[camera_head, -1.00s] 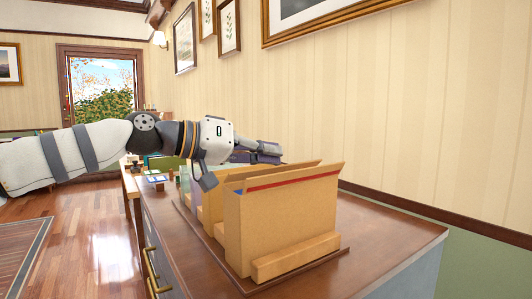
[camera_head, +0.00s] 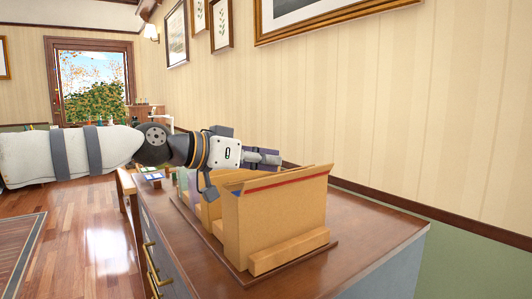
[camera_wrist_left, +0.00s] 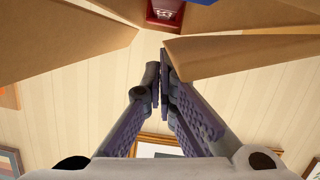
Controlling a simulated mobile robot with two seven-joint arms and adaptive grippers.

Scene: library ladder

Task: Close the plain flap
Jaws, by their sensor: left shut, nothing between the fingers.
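A brown cardboard box (camera_head: 275,225) stands on a board on the wooden cabinet. A raised flap with a red stripe (camera_head: 290,179) runs along its near top edge. In the left wrist view, a plain brown flap (camera_wrist_left: 245,53) spreads to the right of my fingers, and another brown panel (camera_wrist_left: 70,35) slants at the left. I cannot tell which of these is the task's plain flap. My left gripper (camera_head: 278,158) is shut and empty, just above and behind the box top. Its fingertips show in the left wrist view (camera_wrist_left: 160,75), close beside the right flap; contact is unclear.
A red item (camera_wrist_left: 165,12) and a blue edge show between the panels in the left wrist view. Other holders stand behind the box, partly hidden by my arm. The cabinet top (camera_head: 375,225) is clear to the right, up to the wall.

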